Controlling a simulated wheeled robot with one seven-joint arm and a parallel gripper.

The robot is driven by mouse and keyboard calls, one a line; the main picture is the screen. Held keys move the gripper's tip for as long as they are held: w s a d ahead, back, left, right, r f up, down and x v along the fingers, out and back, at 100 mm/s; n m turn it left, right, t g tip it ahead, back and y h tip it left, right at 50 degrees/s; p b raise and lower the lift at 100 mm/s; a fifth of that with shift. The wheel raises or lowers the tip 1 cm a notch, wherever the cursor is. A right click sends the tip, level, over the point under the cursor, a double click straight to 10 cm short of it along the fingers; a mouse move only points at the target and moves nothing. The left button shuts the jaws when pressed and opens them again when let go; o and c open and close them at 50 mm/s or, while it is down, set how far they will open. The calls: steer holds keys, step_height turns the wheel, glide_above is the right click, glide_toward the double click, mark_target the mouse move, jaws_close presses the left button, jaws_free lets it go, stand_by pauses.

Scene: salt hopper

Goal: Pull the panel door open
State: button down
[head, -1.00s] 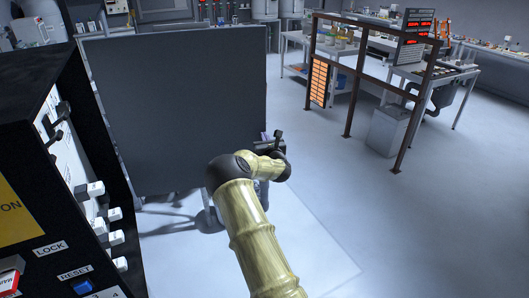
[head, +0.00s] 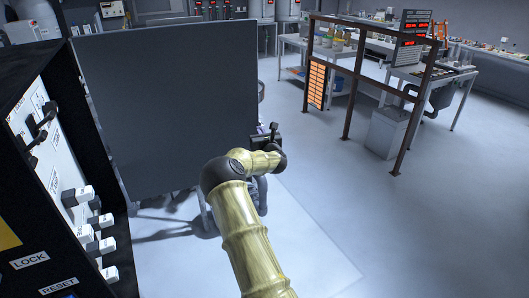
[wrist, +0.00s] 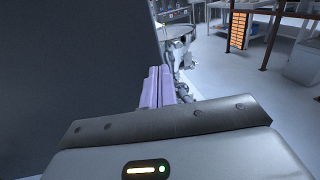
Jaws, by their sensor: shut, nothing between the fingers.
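The panel door (head: 165,105) is a large flat dark grey sheet. In the head view it stands upright and swung out from the black cabinet (head: 90,150) at the left, clearly open. In the wrist view the door (wrist: 70,60) fills the left side. My gripper (wrist: 157,85) has lavender fingers, closed together with nothing between them. They are beside the door's free right edge; I cannot tell whether they touch it. In the head view my arm reaches to the lower right of the door, and the fingers are mostly hidden behind my wrist.
The cabinet's face has white switches (head: 85,200) and LOCK and RESET labels. A brown metal frame (head: 350,90) stands at the right, with a grey bin (head: 388,133) and work tables (head: 440,75) behind. The floor (head: 400,220) at the right is clear.

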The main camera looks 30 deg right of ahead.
steer(key=b+v, duration=0.4)
steer(key=v, duration=0.8)
steer(key=shift+s+b, duration=0.3)
steer(key=shift+s, duration=0.1)
steer(key=shift+s, duration=0.1)
